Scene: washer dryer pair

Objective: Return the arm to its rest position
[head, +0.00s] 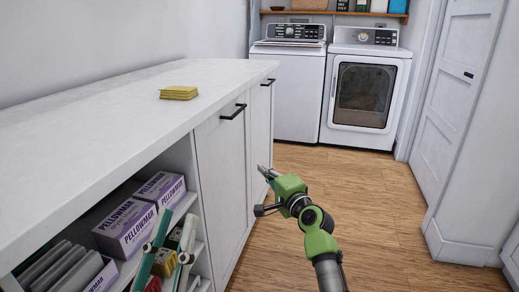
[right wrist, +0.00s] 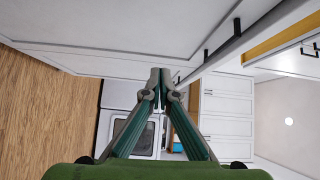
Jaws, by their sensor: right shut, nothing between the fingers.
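My right arm comes in from the bottom right in the head view, bent at its green joints. Its gripper (head: 264,171) hangs in front of the white cabinet doors (head: 221,180), pointing up and left. In the right wrist view the right gripper (right wrist: 161,76) has its teal fingers meeting at grey tips, shut with nothing between them. A white cabinet face lies beyond the tips. My left gripper (head: 177,217) shows at the lower left of the head view, before the open shelf. Its two fingers stand apart and empty; its arm is out of view.
A white counter (head: 110,95) runs along the left, bearing a yellow stack (head: 179,93). A washer (head: 298,90) and dryer (head: 364,95) stand at the back. Wood floor (head: 385,215) is clear toward the white door (head: 455,100).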

